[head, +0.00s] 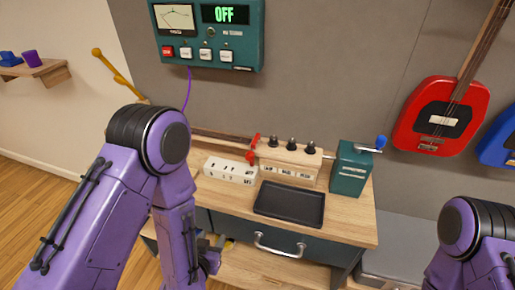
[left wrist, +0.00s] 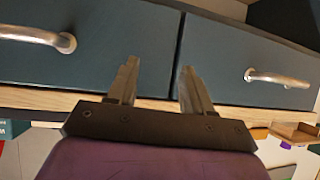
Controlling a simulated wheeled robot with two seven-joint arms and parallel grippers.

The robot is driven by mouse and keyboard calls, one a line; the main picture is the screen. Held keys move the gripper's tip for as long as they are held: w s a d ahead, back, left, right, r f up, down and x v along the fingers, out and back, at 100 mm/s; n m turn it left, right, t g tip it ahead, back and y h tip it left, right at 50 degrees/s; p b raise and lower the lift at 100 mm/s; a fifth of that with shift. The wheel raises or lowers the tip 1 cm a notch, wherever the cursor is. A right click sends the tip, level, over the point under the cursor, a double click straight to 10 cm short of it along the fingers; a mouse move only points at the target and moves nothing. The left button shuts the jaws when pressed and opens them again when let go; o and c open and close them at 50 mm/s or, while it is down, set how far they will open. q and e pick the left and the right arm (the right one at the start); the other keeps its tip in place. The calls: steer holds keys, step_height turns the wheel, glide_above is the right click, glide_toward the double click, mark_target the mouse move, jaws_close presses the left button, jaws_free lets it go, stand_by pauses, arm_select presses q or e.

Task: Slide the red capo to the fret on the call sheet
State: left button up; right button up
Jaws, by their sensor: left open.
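A small red piece (head: 253,148), which looks like the capo, stands at the right end of a long brown neck-like strip (head: 222,137) along the back of the workbench. It is partly against the wooden box, and I cannot make out its fret. I cannot pick out a call sheet. My left gripper (head: 210,262) is low in front of the bench, apart from the red piece, mostly hidden by my arm. In the left wrist view its two fingers (left wrist: 158,85) are apart with nothing between them, before the dark drawer fronts. My right gripper is out of view.
The workbench (head: 345,228) holds a white socket strip (head: 230,170), a wooden box with black knobs (head: 288,163), a black tray (head: 289,204) and a green box with a blue-knobbed crank (head: 350,168). A drawer handle (head: 279,246) juts out. A red guitar (head: 440,118) hangs at right.

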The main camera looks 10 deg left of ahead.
mark_target(248, 158)
arm_select(q)
steer(key=w+d+r+m+t+h+p, duration=0.1)
steer(key=w+d+r+m+t, duration=0.15)
steer(key=r, duration=0.65)
steer(key=w+d+r+m+t+h, duration=0.1)
steer(key=w+d+r+t, duration=0.3)
steer(key=r, duration=0.5)
steer(key=w+p, duration=0.1)
steer(key=w, duration=0.2)
steer(key=w+p, duration=0.1)
steer(key=w, duration=0.2)
steer(key=w+p, duration=0.1)
steer(key=w, duration=0.2)
steer(key=shift+w+a+f, duration=0.15)
steer(key=shift+w+f, duration=0.25)
steer(key=shift+w, duration=0.25)
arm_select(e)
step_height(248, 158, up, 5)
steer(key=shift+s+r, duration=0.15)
arm_select(q)
jaws_close()
steer(key=shift+m, duration=0.25)
